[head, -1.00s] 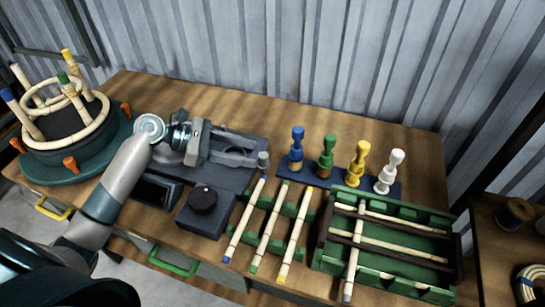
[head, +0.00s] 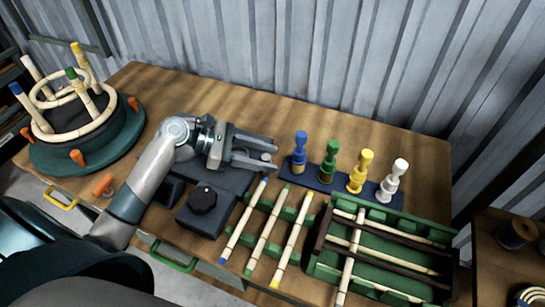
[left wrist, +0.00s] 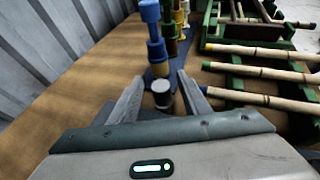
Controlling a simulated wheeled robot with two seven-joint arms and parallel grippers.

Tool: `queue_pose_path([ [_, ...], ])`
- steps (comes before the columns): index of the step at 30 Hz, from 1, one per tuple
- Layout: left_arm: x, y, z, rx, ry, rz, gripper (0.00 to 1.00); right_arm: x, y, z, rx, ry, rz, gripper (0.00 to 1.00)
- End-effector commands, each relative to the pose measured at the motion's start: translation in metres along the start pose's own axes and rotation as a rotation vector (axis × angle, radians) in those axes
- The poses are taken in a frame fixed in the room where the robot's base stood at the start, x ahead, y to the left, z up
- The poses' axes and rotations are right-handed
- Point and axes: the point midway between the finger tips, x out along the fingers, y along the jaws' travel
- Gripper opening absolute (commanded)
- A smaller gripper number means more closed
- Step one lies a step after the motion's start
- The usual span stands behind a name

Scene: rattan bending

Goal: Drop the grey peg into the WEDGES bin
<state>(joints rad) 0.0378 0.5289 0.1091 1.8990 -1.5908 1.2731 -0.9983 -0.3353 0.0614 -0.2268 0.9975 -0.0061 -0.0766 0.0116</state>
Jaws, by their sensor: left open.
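A small grey peg (head: 266,157) stands at the right end of the dark fixture on the bench. It also shows in the left wrist view (left wrist: 162,92) as a short dark cylinder with a pale top. My left gripper (head: 272,156) is open, with one finger on each side of the peg. In the left wrist view the peg is between the two fingertips, with space visible on both sides. I can make out no WEDGES label, so I cannot tell which container is that bin. My right gripper is not in view.
Blue (head: 299,150), green, yellow and white turned pieces stand on a blue strip just right of the gripper. Color-tipped rods lie on a green rack (head: 252,197). A green tray (head: 440,228) holds more rods. A round jig (head: 100,150) stands far left.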

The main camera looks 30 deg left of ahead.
Motion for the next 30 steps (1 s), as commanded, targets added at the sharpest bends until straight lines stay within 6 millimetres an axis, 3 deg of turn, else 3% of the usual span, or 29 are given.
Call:
queue_pose_path([
  [15, 0.0013, -0.0013, -0.0012, 0.0, 0.0, 0.001, 0.43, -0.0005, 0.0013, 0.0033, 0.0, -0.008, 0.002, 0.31],
  [16, 0.0013, -0.0013, -0.0012, 0.0, 0.0, 0.001, 0.41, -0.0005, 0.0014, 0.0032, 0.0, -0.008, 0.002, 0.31],
  [21, 0.0012, -0.0013, -0.0011, 0.0, 0.0, 0.001, 0.0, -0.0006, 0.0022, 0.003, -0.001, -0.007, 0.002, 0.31],
  [30, 0.001, -0.0012, -0.0007, 0.001, 0.0, 0.001, 0.0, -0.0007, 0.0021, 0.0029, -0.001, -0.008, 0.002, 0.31],
])
